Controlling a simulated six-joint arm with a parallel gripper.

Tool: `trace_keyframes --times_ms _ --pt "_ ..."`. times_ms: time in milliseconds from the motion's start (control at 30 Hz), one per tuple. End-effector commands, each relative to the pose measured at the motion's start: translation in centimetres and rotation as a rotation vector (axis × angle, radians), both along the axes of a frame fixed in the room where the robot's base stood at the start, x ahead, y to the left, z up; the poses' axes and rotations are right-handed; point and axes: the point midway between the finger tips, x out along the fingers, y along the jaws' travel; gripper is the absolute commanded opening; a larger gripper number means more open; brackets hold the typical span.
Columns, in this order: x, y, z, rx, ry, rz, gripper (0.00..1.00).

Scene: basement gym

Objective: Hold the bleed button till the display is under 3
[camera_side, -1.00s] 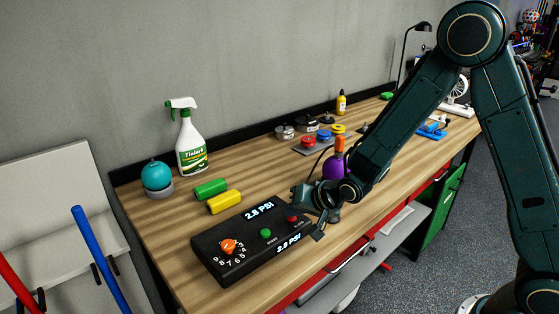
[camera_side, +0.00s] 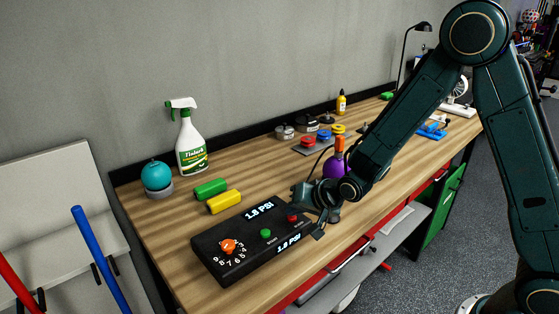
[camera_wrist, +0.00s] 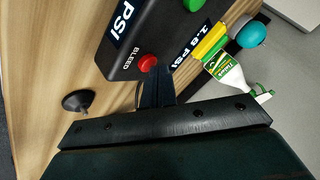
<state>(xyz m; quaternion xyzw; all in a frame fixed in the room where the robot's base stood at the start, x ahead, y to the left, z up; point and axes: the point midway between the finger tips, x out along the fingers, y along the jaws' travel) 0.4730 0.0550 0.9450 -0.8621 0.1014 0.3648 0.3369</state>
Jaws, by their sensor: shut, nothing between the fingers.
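The black control box (camera_side: 215,252) lies on the bench. Its top display (camera_side: 259,209) reads about 1.8 PSI, and the front display (camera_side: 289,243) matches. The red button (camera_side: 292,218) is near the box's right end; the wrist view shows this red button (camera_wrist: 148,64) beside the word BLEED. A green button (camera_side: 265,233) and an orange dial (camera_side: 228,246) are on the same face. My gripper (camera_side: 298,203) is shut and empty, close by the red button. In the wrist view my gripper's fingertips (camera_wrist: 158,72) are right at the button's edge; whether they touch it I cannot tell.
The bench's front left is clear.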

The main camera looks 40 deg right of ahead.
Motion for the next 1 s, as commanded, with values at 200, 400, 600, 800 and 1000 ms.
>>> trace_keyframes --times_ms 200,400,600,800,1000 --pt "0.0 0.0 0.9 0.000 -0.001 0.000 0.00" --pt "0.0 0.0 1.4 0.000 -0.001 0.000 0.00" --pt "0.0 0.0 1.4 0.000 -0.001 0.000 0.00" --pt "0.0 0.0 1.6 0.000 -0.001 0.000 0.00" --pt "0.1 0.0 2.6 0.000 -0.004 0.000 0.00"
